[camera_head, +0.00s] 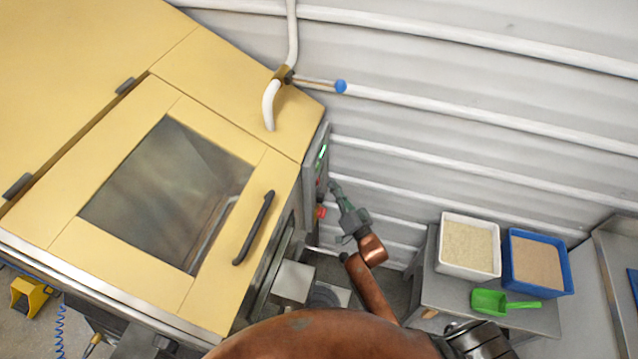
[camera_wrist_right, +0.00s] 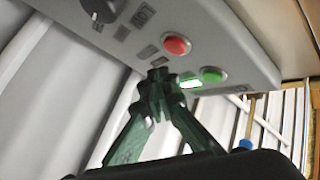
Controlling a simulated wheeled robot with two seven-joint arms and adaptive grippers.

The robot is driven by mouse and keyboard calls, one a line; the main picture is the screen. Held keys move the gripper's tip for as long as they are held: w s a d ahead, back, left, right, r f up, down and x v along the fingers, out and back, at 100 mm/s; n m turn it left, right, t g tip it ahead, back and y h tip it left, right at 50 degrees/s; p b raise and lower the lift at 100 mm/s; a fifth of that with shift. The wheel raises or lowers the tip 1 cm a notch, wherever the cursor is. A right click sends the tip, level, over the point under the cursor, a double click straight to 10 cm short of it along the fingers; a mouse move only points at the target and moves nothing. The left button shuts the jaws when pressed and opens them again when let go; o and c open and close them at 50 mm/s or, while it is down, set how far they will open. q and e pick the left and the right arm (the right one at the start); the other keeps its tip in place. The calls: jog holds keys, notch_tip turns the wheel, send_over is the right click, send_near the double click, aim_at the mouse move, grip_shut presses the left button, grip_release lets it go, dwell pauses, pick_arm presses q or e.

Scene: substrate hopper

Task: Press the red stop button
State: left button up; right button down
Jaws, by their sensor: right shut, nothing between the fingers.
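The red stop button (camera_head: 321,212) is on the grey control panel (camera_head: 310,180) at the right side of the yellow machine. In the right wrist view the red button (camera_wrist_right: 176,45) is round and stands out from the panel. My right gripper (camera_head: 334,186) is shut and empty, its fingertips close to the panel. In the wrist view the green fingertips (camera_wrist_right: 159,74) lie just below and left of the red button; the gap to the panel is hard to judge. A green button (camera_wrist_right: 212,74) sits to the right with a lit green indicator (camera_wrist_right: 190,84). My left gripper is out of view.
The yellow machine (camera_head: 225,60) with a window and dark handle (camera_head: 254,228) fills the left. A dark knob (camera_wrist_right: 103,8) is on the panel. A white bin (camera_head: 468,273), blue bin (camera_head: 570,290) and green scoop (camera_head: 490,302) are on a grey table at right.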

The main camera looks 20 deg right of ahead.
jog(key=shift+w+a, duration=0.45)
jog(key=shift+a, duration=0.25)
dwell(1.1)
jog(key=shift+w+a, duration=0.5)
jog(key=shift+a, duration=0.1)
dwell(0.8)
jog(key=shift+s+d, duration=0.1)
jog(key=shift+s+d+p, duration=0.45)
jog(key=shift+d+p, duration=0.1)
jog(key=shift+p, duration=0.05)
dwell(0.4)
